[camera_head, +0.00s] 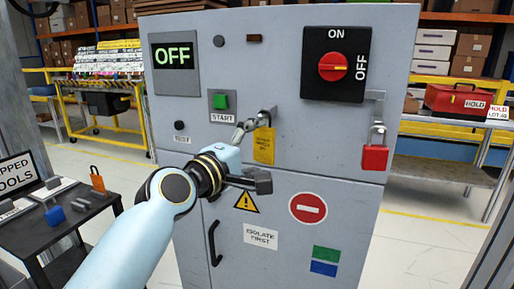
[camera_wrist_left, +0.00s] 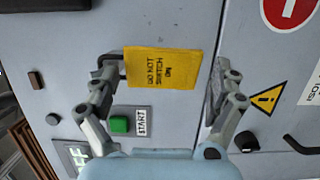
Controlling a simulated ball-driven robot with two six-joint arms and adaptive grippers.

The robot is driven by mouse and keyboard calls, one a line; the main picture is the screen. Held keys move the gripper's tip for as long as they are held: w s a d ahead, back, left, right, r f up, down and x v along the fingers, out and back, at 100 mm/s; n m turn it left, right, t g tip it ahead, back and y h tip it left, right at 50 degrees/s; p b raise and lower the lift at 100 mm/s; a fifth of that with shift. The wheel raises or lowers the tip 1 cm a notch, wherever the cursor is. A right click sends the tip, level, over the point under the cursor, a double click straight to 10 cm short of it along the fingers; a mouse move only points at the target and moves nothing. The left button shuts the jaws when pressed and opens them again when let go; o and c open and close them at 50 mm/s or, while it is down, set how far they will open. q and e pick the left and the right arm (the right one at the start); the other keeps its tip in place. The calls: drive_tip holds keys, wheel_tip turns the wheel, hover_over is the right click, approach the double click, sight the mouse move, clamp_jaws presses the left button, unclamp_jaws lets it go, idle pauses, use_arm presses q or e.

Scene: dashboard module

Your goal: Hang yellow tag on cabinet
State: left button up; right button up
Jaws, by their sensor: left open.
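The yellow tag (camera_head: 264,147) hangs upright from a small grey hook (camera_head: 267,113) on the front of the grey cabinet (camera_head: 275,75), right of the green START button. In the left wrist view the tag (camera_wrist_left: 163,68) reads DO NOT SWITCH ON and shows turned on its side. My left gripper (camera_head: 253,157) is in front of the cabinet by the tag. Its fingers are spread wide, and in the left wrist view the tag appears between and beyond the fingertips (camera_wrist_left: 160,84). Nothing is held. One fingertip appears close to the hook; I cannot tell whether they touch. My right gripper is out of view.
A red padlock (camera_head: 375,156) hangs below the red rotary switch (camera_head: 333,67) at the right. A lower door handle (camera_head: 214,243) sticks out. A dark tool table (camera_head: 62,232) stands at left, and a shelf with a red toolbox (camera_head: 457,100) at right.

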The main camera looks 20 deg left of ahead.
use_arm(q)
drive_tip(key=v, duration=1.2)
drive_tip(key=s+a+f+g+y, duration=0.1)
drive_tip(key=a+f+g, duration=0.1)
drive_tip(key=f, duration=1)
drive_tip(key=s+a+f+g+y, duration=0.1)
drive_tip(key=f+g, duration=0.1)
drive_tip(key=f, duration=1)
drive_tip(key=s+a+f+m+g+y, duration=0.1)
drive_tip(key=s+a+f+m+g, duration=0.1)
drive_tip(key=s+f, duration=0.5)
drive_tip(key=s+a+f+m+g+y, duration=0.1)
drive_tip(key=s+f+m+g, duration=0.15)
drive_tip(key=f, duration=0.85)
drive_tip(key=s+a+f+m+g, duration=0.1)
drive_tip(key=s+f+m+g, duration=0.1)
drive_tip(key=s+f, duration=0.4)
drive_tip(key=s+a+f+m+g+y, duration=0.1)
drive_tip(key=s+f+m, duration=0.4)
drive_tip(key=s, duration=1)
drive_tip(key=s+a+f+m+g+y+b, duration=0.1)
drive_tip(key=s+f+g, duration=0.4)
drive_tip(key=s, duration=0.6)
drive_tip(key=shift+s+a+f+m, duration=0.2)
drive_tip(key=shift+a+f+m, duration=0.65)
drive_tip(key=shift+m, duration=0.4)
drive_tip(key=shift+c, duration=0.4)
